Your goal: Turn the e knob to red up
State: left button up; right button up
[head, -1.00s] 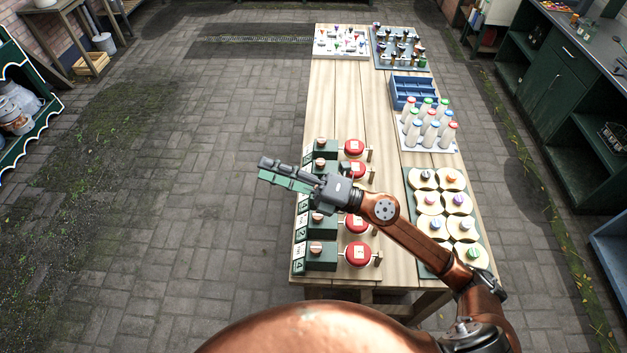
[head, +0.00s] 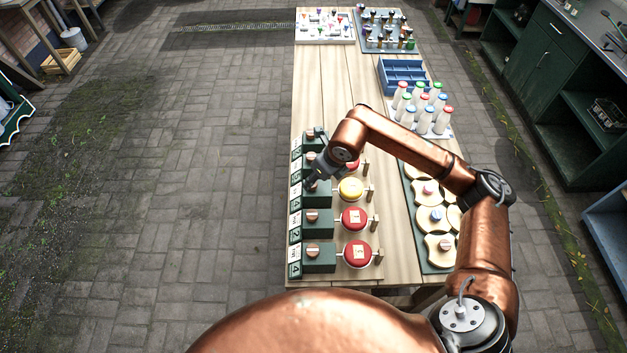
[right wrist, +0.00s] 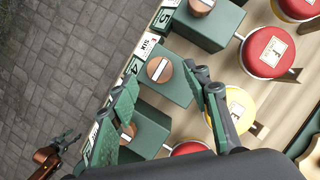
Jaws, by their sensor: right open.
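Several green boxes stand in a row on the table's left side, each with a round wooden knob on top and a coloured disc beside it. My right gripper (head: 313,182) is open above the box beside the yellow disc (head: 351,188). In the right wrist view its fingers (right wrist: 160,80) spread on either side of that box's knob (right wrist: 160,69), which has a pale bar across it. I see no contact. The yellow disc (right wrist: 236,109) has a small letter card that I cannot read surely, so I cannot tell which knob is e.
Neighbouring boxes carry knobs (right wrist: 202,7) and (right wrist: 127,133) close to the fingers, with red discs (right wrist: 268,52) beside them. Cream stands (head: 436,216), white bottles (head: 426,108) and a blue tray (head: 402,74) stand to the right. The paved floor at left is clear.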

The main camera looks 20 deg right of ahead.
jog(key=shift+x, duration=1.7)
jog(key=c, duration=1.2)
